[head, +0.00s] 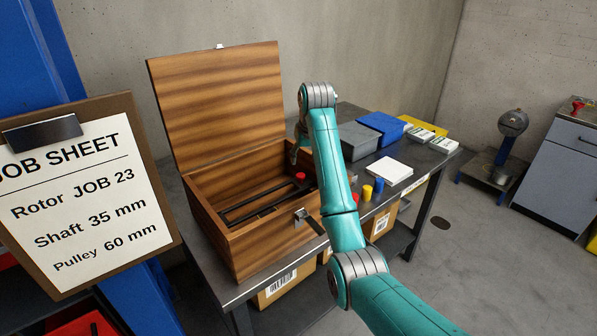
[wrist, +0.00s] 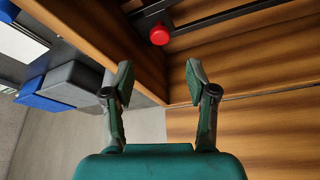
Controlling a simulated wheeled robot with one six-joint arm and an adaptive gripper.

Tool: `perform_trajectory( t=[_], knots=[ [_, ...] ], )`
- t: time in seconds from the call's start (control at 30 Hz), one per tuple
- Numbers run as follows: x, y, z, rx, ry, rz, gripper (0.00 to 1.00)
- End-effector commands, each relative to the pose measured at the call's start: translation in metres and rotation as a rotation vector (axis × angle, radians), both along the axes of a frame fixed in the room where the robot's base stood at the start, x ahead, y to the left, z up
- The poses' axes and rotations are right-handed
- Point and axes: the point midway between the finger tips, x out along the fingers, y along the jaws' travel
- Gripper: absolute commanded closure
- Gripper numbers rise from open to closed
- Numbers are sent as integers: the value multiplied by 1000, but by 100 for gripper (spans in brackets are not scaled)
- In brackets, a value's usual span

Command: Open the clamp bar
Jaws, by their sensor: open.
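The clamp bar (head: 262,198) looks to be one of the dark bars lying lengthwise inside the open wooden box. A red knob (head: 300,177) sits at its right end. In the wrist view the dark bar (wrist: 225,20) and the red knob (wrist: 160,35) are at the top. My gripper (wrist: 159,82) is open and empty, its fingers spread, with the knob beyond the fingertips and apart from them. In the head view my gripper (head: 295,157) is over the box's right end, partly hidden by my arm. I cannot tell how the bar is fastened.
The wooden box (head: 255,247) stands on a dark table with its lid (head: 220,108) raised. Grey (head: 360,142) and blue (head: 383,127) bins, a white pad (head: 389,172) and small yellow and blue cylinders lie to the right. A job sheet (head: 85,200) is at left.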

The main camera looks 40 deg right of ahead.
Motion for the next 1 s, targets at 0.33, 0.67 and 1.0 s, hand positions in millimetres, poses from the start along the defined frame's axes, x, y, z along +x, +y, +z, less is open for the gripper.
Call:
perform_trajectory(
  t=[0.33, 0.67, 1.0],
  knots=[
    [21, -8, -57, 1, 3, 0, 43],
    [32, -12, -84, 0, 0, 0, 43],
    [33, -12, -85, 0, 0, 0, 53]
  ],
)
